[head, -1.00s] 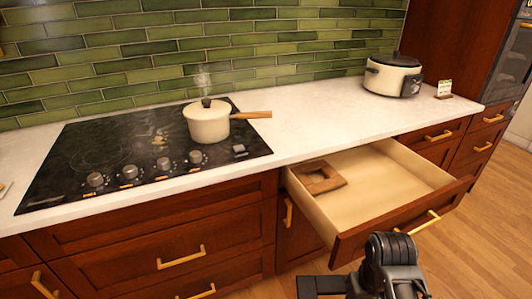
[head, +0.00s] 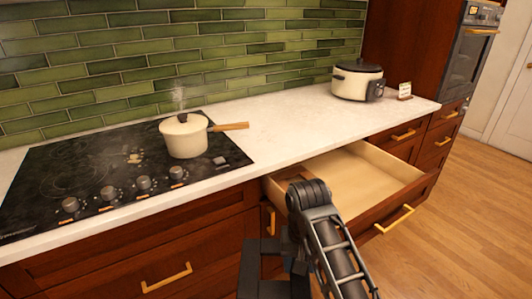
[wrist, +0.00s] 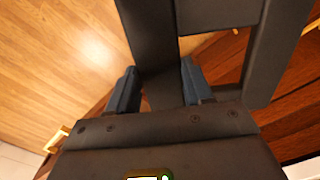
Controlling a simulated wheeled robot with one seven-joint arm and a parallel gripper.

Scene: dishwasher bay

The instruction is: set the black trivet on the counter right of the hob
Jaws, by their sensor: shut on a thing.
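The black trivet (wrist: 150,35) is a dark square frame with an open middle. In the wrist view my gripper (wrist: 158,85) is shut on one bar of it, a finger on each side. In the head view, dark shapes low beside my arm overlap, and I cannot separate trivet from gripper. They show in front of the cabinets. The black hob (head: 105,165) is at the left, and the white counter (head: 285,120) right of it has a wide bare stretch.
A steaming cream pot (head: 185,138) stands on the hob's right part, its wooden handle pointing right over the counter. A cream cooker (head: 355,80) and small card (head: 405,91) stand further right. The open drawer (head: 365,185) juts out below the counter; my arm hides part of it.

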